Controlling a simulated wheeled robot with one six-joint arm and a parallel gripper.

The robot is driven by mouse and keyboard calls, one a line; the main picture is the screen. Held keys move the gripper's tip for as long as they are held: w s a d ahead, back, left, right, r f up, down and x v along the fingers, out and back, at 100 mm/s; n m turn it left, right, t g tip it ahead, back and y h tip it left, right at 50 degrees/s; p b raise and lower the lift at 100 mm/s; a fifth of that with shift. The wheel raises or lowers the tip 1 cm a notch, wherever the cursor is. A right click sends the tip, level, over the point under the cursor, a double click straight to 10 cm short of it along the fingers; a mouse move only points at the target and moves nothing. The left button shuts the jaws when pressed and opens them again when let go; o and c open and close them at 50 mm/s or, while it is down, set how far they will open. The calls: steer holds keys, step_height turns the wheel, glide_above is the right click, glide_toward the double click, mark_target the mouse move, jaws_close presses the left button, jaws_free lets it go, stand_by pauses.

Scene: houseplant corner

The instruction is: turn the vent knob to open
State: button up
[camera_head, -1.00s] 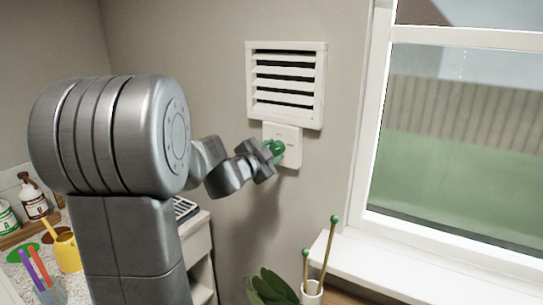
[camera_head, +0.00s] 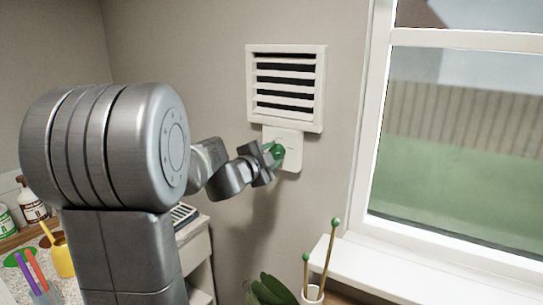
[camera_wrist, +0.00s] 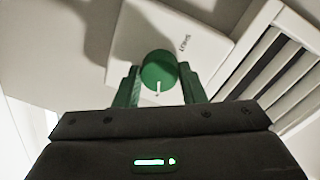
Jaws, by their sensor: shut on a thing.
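The green round vent knob (camera_head: 280,151) is on a white plate (camera_head: 292,159) on the wall, directly under the white slatted vent (camera_head: 287,48). Dark gaps show between the vent's slats. In the wrist view the knob (camera_wrist: 158,68) has a white mark that points toward the bottom of the picture. My gripper (camera_wrist: 159,82) is shut on the knob, one green finger on each side. In the head view my gripper (camera_head: 272,153) is at the plate and partly covers the knob. Small lettering on the plate (camera_wrist: 190,35) is too blurred to read surely.
A window (camera_head: 455,150) with a white sill (camera_head: 400,262) is to the right. A pot with green-tipped sticks (camera_head: 312,293) and a leafy plant (camera_head: 270,290) are below. A yellow watering can (camera_head: 63,258) and bottles (camera_head: 33,203) stand at the left.

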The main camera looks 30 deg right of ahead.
steer(key=o, duration=1)
steer(key=b+v, duration=0.1)
steer(key=v, duration=1.2)
steer(key=shift+s+a, duration=0.2)
steer(key=shift+a, duration=0.15)
steer(key=p+x, duration=0.1)
steer(key=x, duration=1.3)
steer(key=shift+a, duration=0.15)
